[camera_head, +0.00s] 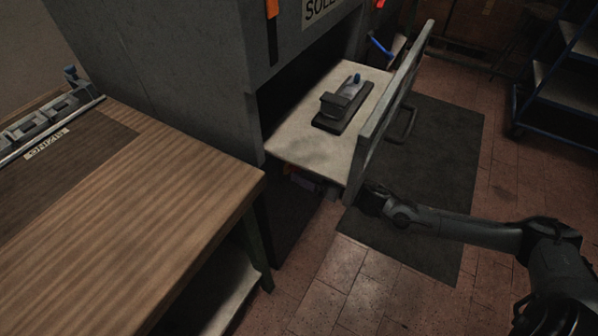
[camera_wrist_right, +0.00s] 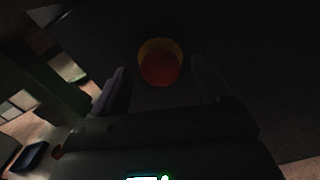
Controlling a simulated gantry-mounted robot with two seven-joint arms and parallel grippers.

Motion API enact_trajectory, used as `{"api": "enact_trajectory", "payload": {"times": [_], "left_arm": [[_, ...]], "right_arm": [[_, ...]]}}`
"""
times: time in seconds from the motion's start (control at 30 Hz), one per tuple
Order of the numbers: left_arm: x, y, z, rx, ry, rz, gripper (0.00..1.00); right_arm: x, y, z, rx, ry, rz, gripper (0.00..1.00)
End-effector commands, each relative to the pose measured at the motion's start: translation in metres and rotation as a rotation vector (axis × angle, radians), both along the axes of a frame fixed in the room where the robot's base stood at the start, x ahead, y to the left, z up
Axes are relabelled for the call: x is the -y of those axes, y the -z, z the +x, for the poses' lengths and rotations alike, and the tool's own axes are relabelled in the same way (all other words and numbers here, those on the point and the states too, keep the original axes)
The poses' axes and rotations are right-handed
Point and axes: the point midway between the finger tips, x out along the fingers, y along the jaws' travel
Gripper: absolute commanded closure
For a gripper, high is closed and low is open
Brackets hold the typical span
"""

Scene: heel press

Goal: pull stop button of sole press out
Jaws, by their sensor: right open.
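The sole press (camera_head: 180,60) is a large dark grey machine with a partly cut-off label. The stop button (camera_wrist_right: 160,70), a dim red round head in front of a yellow ring, shows in the right wrist view. My right gripper (camera_wrist_right: 160,88) is open, its fingers on either side below the button, with a gap to it; whether they touch it cannot be told. In the head view my right gripper (camera_head: 370,199) is low beside the front of the press's tray, and the button is not discernible there. My left gripper is not in view.
The press's pale tray (camera_head: 300,140) sticks out with a dark fixture (camera_head: 343,104) on it and an upright front panel (camera_head: 395,90). A wooden table (camera_head: 150,200) stands at the left. A blue shelf rack (camera_head: 560,85) stands at the right. A dark mat (camera_head: 445,140) lies on the tiled floor.

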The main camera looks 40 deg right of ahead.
Motion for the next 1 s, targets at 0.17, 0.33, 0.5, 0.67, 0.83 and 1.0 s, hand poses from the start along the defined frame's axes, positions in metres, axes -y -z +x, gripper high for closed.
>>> {"api": "enact_trajectory", "payload": {"times": [0.17, 0.33, 0.5, 0.67, 0.83, 1.0], "left_arm": [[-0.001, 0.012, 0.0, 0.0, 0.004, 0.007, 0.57], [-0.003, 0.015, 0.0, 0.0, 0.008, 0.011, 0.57], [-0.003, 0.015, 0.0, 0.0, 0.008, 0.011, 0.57], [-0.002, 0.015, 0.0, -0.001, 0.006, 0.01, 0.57], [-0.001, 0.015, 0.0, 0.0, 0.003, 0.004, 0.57], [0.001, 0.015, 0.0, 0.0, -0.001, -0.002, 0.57]], "right_arm": [[-0.007, 0.001, 0.017, 0.002, 0.0, 0.002, 0.25], [-0.01, 0.001, 0.025, 0.0, 0.0, 0.001, 0.25], [-0.011, 0.0, 0.027, -0.001, 0.0, 0.001, 0.25], [-0.011, 0.0, 0.027, -0.001, 0.0, 0.001, 0.25], [-0.011, 0.0, 0.027, -0.001, 0.0, 0.001, 0.47], [-0.011, 0.0, 0.027, -0.001, 0.0, 0.0, 0.73]]}}
